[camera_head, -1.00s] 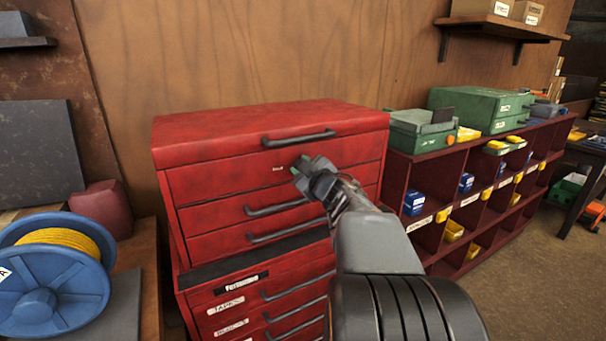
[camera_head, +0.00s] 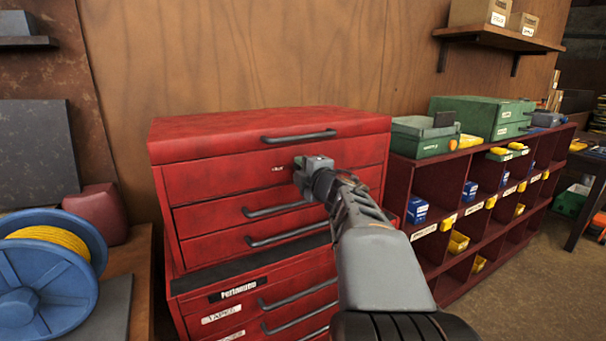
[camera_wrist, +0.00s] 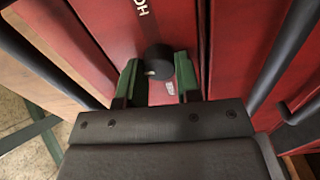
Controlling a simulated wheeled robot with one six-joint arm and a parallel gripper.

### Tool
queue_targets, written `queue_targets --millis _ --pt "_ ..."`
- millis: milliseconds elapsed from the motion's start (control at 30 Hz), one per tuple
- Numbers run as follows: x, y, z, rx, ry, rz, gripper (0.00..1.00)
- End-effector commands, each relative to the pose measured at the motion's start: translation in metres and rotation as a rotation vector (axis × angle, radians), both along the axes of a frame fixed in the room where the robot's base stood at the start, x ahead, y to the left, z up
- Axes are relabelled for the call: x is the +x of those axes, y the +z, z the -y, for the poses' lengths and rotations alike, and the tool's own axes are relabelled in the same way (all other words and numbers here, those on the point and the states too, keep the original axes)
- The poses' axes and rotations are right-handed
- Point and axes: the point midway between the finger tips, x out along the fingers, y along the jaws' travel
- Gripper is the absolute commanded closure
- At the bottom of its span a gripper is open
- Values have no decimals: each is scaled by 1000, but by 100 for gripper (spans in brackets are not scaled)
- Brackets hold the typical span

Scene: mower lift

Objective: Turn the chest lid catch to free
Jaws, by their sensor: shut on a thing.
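The red tool chest (camera_head: 225,190) stands against the wooden wall, its lid (camera_head: 250,130) down, with a dark handle on the lid's front. The lid catch (camera_wrist: 159,60) is a round black knob with a pale mark on its left side, on the red front in the wrist view. My gripper (camera_wrist: 159,75) has its green fingers on either side of the knob, shut on it. In the head view my gripper (camera_head: 312,168) is at the chest's upper front, below the lid handle, and hides the catch. A small pale label sits just below the knob in the wrist view.
Drawer handles (camera_head: 275,208) stick out below my gripper. A red cubby shelf (camera_head: 425,185) with green cases (camera_head: 420,137) on top stands close on the right. A blue spool (camera_head: 45,285) with yellow cord is at the left.

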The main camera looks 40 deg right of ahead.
Motion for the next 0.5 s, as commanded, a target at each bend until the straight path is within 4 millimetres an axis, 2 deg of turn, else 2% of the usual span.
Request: queue_targets --millis 500 --pt "0 -1 0 -97 0 -14 92"
